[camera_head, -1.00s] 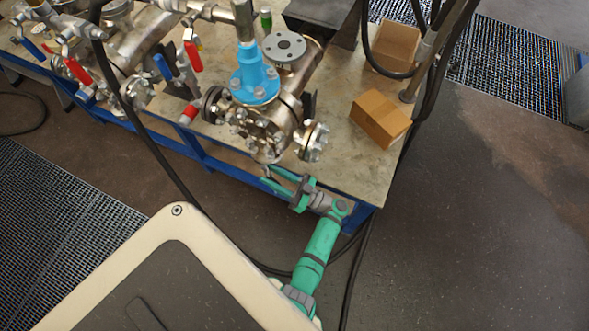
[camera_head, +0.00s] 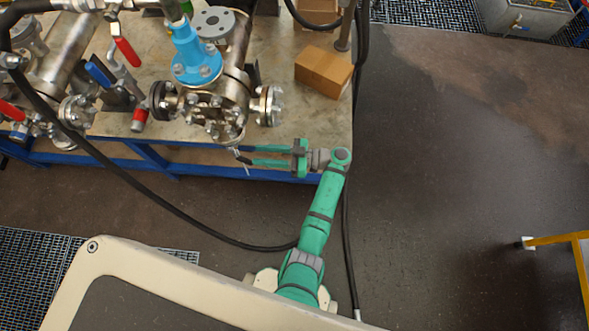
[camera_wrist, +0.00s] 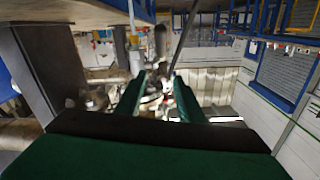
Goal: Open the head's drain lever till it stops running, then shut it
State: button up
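The steel flanged vessel (camera_head: 212,116), with a blue fitting (camera_head: 192,58) on top, stands at the front edge of the bench. A small dark drain lever (camera_head: 242,156) shows below its front end, by the bench edge. A thin pale streak hangs just under it; I cannot tell if it is liquid or metal. My gripper (camera_head: 252,156) points left, its green fingers apart and their tips close to the lever. Contact cannot be made out. In the wrist view the gripper (camera_wrist: 158,92) is open, with blurred metal fittings beyond the fingers; the lever is not clear there.
The bench (camera_head: 310,120) carries a cardboard box (camera_head: 324,71) at right and more piping with red and blue handles at left. A black hose (camera_head: 150,205) hangs across the front. The dark floor (camera_head: 440,180) to the right is mostly open; a yellow frame (camera_head: 560,240) stands at far right.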

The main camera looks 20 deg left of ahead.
jog(key=s+d+r+m+t+h, duration=0.9)
jog(key=s+d+r+m+t, duration=0.4)
jog(key=t, duration=1.1)
jog(key=shift+s+d+h, duration=0.15)
jog(key=shift+d+h, duration=0.25)
jog(key=shift+d, duration=0.6)
jog(key=shift+r, duration=0.1)
jog(key=shift+c, duration=0.7)
